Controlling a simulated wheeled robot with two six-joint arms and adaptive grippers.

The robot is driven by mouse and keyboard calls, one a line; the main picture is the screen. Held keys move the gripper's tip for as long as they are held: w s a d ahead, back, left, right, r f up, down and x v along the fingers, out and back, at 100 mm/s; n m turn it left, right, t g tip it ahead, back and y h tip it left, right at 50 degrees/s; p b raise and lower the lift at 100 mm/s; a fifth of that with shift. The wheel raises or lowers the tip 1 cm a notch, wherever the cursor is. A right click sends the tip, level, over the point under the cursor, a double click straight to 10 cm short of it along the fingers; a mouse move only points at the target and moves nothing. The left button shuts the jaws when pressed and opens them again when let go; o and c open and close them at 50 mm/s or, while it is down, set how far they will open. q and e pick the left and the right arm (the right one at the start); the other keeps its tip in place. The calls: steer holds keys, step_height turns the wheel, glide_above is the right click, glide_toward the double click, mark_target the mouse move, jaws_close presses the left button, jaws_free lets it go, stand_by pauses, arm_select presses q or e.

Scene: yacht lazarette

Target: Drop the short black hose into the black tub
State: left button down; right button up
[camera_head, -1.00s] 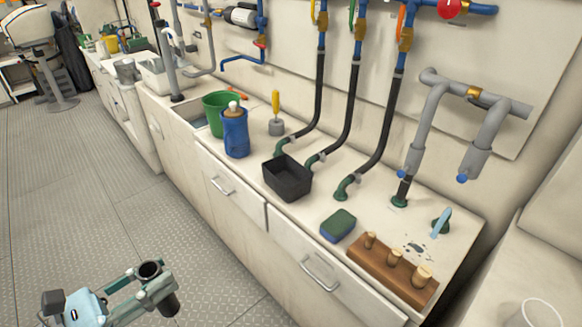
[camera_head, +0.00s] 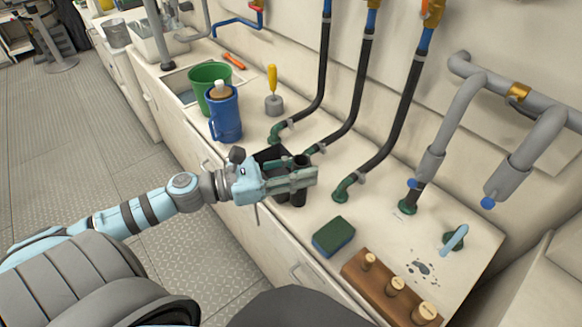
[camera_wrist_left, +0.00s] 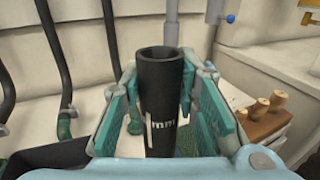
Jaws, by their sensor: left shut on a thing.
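My left gripper (camera_head: 292,180) is shut on the short black hose (camera_head: 299,163), an open-ended black tube held upright between the fingers. In the left wrist view the hose (camera_wrist_left: 161,100) stands between the green finger pads, with white marks on its side. The black tub (camera_head: 268,156) is on the counter, mostly hidden behind the gripper. The hose and gripper overlap the tub in the head view. I cannot tell whether the hose is above the tub or inside its rim. A dark edge at lower left of the wrist view may be the tub. My right gripper is not in view.
A blue jug (camera_head: 225,115) and a green bucket (camera_head: 208,82) stand left of the tub. A sponge (camera_head: 333,236) and a wooden block with pegs (camera_head: 385,290) lie to the right. Fixed black hoses (camera_head: 390,130) rise behind the tub.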

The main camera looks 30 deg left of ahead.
arm_select(q)
steer(key=w+a+f+n+t+y+p, duration=0.1)
steer(key=w+a+f+n+t+y, duration=0.2)
steer(key=a, duration=0.4)
steer(key=w+a+f+n+t+y+p, duration=0.1)
steer(key=w+a+n+y, duration=0.2)
steer(key=w+a+y, duration=0.25)
steer(key=f+b, duration=0.4)
steer(key=a+f+b, duration=0.1)
steer(key=b, duration=0.1)
steer(key=shift+s+f, duration=0.25)
steer(key=shift+f, duration=0.15)
steer(key=c, duration=1.2)
jaws_free()
steer(key=shift+o, duration=0.2)
